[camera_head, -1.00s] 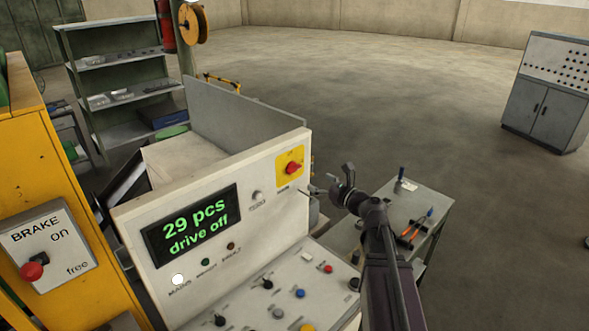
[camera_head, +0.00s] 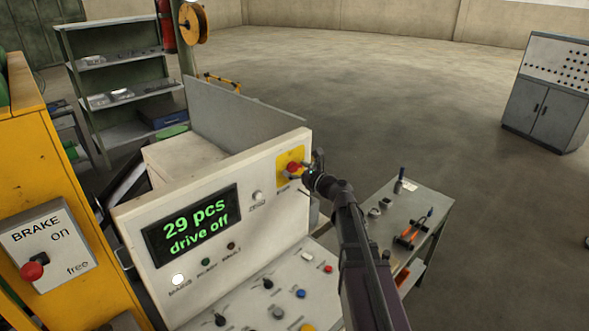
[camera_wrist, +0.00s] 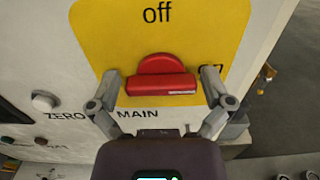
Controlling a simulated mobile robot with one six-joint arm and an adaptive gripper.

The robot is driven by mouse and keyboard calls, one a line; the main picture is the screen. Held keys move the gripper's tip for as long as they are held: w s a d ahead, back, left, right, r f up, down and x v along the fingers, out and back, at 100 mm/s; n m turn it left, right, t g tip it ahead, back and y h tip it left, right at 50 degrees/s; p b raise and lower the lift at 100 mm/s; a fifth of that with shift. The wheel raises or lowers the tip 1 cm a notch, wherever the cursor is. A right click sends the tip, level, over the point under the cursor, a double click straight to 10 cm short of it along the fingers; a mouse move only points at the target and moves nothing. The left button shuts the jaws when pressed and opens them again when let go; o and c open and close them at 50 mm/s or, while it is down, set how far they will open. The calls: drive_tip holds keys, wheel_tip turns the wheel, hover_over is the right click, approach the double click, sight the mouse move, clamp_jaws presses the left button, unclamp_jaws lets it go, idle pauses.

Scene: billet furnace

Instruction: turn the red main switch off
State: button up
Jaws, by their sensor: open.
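The red main switch (camera_head: 293,167) is a rotary handle on a yellow plate (camera_head: 283,155) at the upper right of the white control panel. In the wrist view the red switch (camera_wrist: 161,80) lies with its bar crosswise, "off" printed above it and "MAIN" below. My gripper (camera_head: 303,164) is at the switch in the head view and partly covers the plate's right side. In the wrist view my gripper (camera_wrist: 160,82) is open, with one finger on each side of the switch bar. A gap shows at the right finger; contact at the left cannot be told.
The panel's display (camera_head: 190,226) reads "29 pcs drive off". A white button (camera_wrist: 43,102) marked "ZERO" lies left of the switch. A yellow cabinet with a BRAKE lever (camera_head: 33,270) stands far left. A tool table (camera_head: 420,213) stands right of the panel.

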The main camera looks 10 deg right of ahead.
drive_tip(key=c, duration=0.9)
drive_tip(key=shift+n, duration=0.4)
drive_tip(key=shift+o, duration=0.2)
drive_tip(key=n, duration=0.8)
drive_tip(key=shift+s+a, duration=0.1)
drive_tip(key=shift+a, duration=0.05)
drive_tip(key=n, duration=0.4)
drive_tip(key=shift+f, duration=0.15)
drive_tip(key=n, duration=0.5)
drive_tip(key=shift+f, duration=0.1)
